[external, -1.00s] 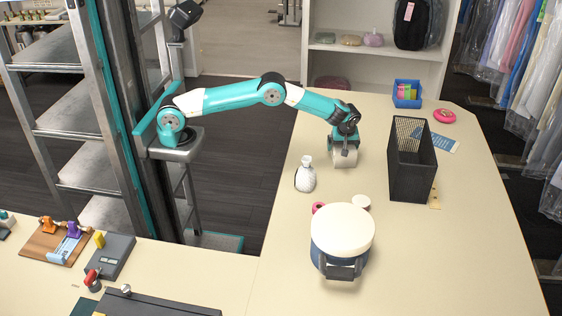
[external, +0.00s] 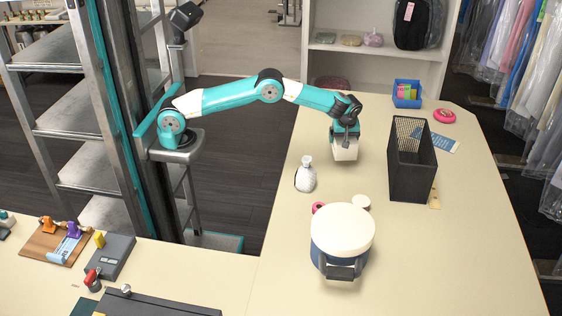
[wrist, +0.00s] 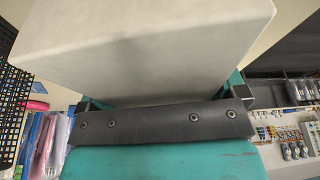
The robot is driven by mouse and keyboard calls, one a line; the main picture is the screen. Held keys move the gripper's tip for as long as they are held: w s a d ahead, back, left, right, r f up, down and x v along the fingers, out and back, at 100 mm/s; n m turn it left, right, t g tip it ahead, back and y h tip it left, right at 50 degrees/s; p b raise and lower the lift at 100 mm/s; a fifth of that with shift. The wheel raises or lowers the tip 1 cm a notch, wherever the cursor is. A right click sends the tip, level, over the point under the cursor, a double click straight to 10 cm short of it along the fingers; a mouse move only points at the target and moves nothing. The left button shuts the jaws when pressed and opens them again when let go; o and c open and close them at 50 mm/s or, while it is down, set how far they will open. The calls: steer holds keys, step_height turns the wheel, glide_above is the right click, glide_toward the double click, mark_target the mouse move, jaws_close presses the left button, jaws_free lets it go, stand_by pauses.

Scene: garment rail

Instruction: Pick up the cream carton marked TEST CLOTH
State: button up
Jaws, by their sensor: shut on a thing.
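The cream carton (external: 345,151) is in my gripper (external: 345,137) in the external view. My gripper is shut on it and holds it from above over the table. In the wrist view the carton (wrist: 150,45) fills the upper middle as a pale, blank face. My gripper (wrist: 165,103) shows just below it. The carton's TEST CLOTH marking cannot be seen in either view.
A black mesh bin (external: 411,165) stands close to the right of the carton. A white speckled bottle (external: 306,176) stands to its left front. A white-lidded blue pot (external: 342,230), a blue box (external: 407,93) and a pink ring (external: 444,116) are also on the table (external: 470,230).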

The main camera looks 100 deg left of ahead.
step_height(320, 180, up, 16)
steer(key=p, duration=0.9)
steer(key=shift+r, duration=0.2)
